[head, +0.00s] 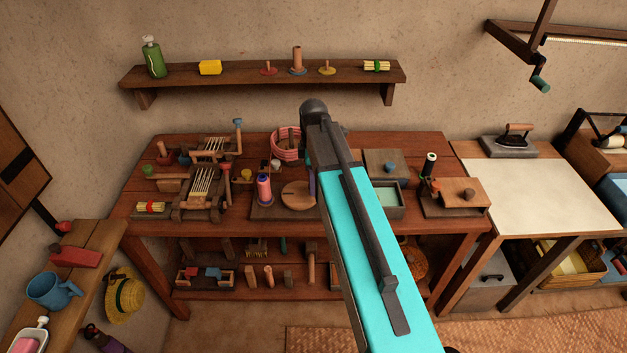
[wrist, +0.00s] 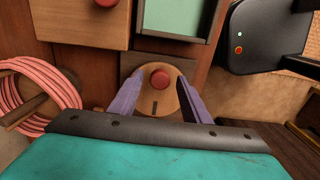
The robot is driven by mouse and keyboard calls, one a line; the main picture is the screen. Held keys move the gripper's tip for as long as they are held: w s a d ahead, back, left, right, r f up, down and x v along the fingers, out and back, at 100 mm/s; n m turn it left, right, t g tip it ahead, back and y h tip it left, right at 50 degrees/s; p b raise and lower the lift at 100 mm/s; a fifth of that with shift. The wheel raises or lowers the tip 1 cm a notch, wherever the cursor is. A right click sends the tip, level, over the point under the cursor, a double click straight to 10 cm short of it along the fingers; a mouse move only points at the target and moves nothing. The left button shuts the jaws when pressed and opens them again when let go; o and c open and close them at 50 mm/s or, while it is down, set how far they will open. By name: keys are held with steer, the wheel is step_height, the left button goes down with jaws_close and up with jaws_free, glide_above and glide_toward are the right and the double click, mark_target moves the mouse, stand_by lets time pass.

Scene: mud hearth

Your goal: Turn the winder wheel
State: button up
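The winder wheel (head: 295,196) is a round wooden disc on the workbench, beside a pink spool (head: 264,189). In the wrist view the wheel (wrist: 172,97) has a red knob (wrist: 160,78) and a dark slot on its face. My gripper (wrist: 160,88) is open. Its two purple fingers reach down over the disc's two sides, with the knob between them and nothing gripped. Whether the fingers touch the disc is unclear. In the head view my arm hides the wheel's right side, and only a bit of purple finger (head: 312,184) shows.
A pink coil (head: 286,144) on a stand is behind the wheel. A grey tray (head: 392,212) with pale green inside is to the right, behind my arm. A small wooden loom (head: 205,182) stands to the left. A wall shelf (head: 220,80) holds small items above.

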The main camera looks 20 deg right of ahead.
steer(key=shift+r, duration=0.1)
step_height(320, 180, up, 14)
steer(key=b, duration=0.3)
steer(key=shift+f, duration=0.2)
stand_by(0.7)
steer(key=shift+s+f, duration=0.1)
steer(key=shift+s, duration=0.05)
stand_by(0.5)
